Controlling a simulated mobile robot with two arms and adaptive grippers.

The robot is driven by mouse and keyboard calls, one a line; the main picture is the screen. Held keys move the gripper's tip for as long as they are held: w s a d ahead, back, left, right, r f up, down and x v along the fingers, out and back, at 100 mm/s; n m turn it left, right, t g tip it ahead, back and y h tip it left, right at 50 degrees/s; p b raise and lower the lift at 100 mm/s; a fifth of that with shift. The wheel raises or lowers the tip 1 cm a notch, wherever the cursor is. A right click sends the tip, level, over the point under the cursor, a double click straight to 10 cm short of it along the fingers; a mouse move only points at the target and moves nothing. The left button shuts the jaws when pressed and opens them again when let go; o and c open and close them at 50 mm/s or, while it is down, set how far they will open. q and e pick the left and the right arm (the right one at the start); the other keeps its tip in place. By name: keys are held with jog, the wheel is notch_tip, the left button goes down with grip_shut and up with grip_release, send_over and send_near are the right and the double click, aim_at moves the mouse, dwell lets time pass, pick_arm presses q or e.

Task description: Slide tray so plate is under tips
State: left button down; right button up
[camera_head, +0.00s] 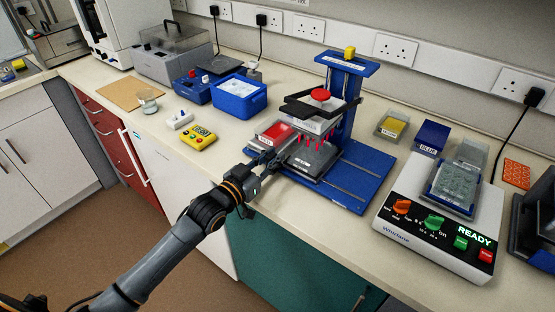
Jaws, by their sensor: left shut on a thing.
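The blue pipetting stand (343,110) stands mid-bench, with a white head (312,122) and a row of red tips (312,143) pointing down. A sliding tray (302,170) lies on its blue base. A red-filled rectangular container (274,133) sits at the tray's left part, left of the tips. A dark grey flat piece (318,157) lies below and slightly right of the tips; I cannot tell whether it is the plate. My left gripper (268,165) is shut on the tray's front-left edge, its fingers partly hidden. My right gripper is not in view.
A Whirlane shaker (430,225) reading READY stands to the right. A blue box (431,138) and a yellow-topped box (392,125) stand behind it. To the left are a blue tub (239,98) and a yellow device (199,138). The blue base's right part is clear.

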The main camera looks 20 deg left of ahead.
pick_arm(q)
jog(key=shift+a+r, duration=0.1)
jog(key=shift+a, duration=0.1)
jog(key=c, duration=1.2)
grip_release()
jog(key=shift+w+a, duration=0.1)
jog(key=shift+a, duration=0.05)
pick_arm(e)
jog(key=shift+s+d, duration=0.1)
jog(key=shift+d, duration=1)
pick_arm(q)
jog(key=v, duration=1.2)
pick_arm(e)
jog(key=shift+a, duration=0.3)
